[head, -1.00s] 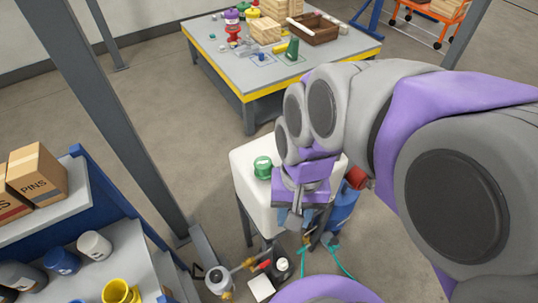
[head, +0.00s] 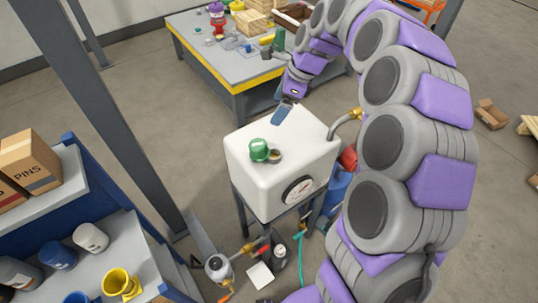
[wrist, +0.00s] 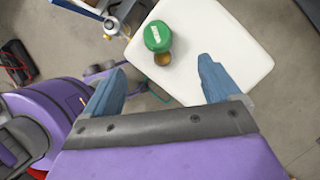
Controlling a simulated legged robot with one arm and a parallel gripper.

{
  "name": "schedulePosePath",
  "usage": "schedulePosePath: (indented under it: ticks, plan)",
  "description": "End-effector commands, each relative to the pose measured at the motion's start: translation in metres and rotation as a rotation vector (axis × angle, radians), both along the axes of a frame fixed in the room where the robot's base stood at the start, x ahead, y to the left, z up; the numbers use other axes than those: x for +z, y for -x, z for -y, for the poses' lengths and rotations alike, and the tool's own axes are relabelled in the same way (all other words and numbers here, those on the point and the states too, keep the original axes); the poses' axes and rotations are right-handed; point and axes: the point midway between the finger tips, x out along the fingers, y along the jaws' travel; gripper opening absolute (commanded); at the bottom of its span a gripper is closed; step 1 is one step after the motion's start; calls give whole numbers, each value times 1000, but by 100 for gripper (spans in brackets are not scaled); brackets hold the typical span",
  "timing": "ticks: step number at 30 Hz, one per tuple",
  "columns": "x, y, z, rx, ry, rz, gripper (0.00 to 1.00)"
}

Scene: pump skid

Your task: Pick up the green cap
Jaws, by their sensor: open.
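The green cap (head: 259,149) sits on top of the white tank (head: 310,149), toward its left front. A small brass-coloured round opening (head: 275,156) is right beside it.
A grey post (head: 130,120) stands to the left. A workbench (head: 215,70) with several items is behind. Shelves with boxes and cups are at left.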

Motion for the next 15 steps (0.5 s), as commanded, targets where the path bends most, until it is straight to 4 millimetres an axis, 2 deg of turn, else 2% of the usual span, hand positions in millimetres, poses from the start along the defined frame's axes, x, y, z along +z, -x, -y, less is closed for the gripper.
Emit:
schedulePosePath:
  ticks: [5, 15]
  plan:
    - [-18, -2, -6, -16, -4, -10, 90]
    - [-81, -5, -31, -13, -5, -5, 90]
